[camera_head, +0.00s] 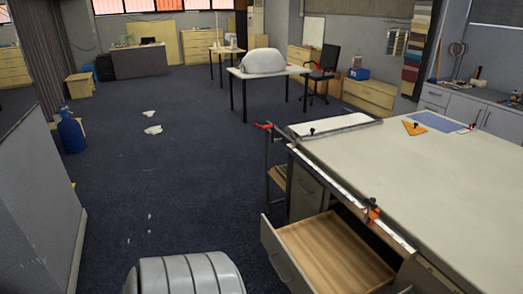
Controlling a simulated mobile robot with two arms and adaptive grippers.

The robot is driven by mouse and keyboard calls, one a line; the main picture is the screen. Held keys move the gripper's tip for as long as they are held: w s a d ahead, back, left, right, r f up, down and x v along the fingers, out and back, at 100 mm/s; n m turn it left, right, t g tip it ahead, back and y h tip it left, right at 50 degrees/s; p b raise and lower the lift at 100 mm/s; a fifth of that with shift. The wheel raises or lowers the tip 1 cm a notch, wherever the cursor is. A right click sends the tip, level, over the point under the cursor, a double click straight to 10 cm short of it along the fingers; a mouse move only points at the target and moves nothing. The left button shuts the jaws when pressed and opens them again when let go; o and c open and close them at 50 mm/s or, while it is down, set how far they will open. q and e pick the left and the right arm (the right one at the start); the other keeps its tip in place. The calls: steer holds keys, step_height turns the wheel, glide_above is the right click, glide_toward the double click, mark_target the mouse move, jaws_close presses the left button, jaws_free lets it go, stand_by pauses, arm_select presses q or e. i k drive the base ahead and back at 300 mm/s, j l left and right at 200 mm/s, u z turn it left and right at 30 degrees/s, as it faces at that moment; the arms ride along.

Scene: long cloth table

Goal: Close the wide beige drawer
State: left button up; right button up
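A wide drawer (330,248) stands pulled out from under the long cloth-topped table (430,180), at the bottom centre right of the head view. Its inside is light brown wood and looks empty. Its beige-grey front panel (283,258) faces left, toward the open floor, and is clear of the table's side. The drawer's near end is partly cut off by the bottom of the picture. Neither of my grippers is in view, and nothing is seen touching the drawer.
Dark blue carpet (180,190) lies clear left of the drawer. A grey partition (40,200) stands at the far left with a blue bottle (71,132) behind it. Orange-tipped clamps and a metal rail (345,195) run along the table edge. A red-tipped clamp (264,126) juts out at its far corner.

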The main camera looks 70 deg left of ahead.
mark_target(319, 254)
steer(key=u, duration=1.75)
steer(key=j+z, duration=0.2)
steer(key=z, duration=0.25)
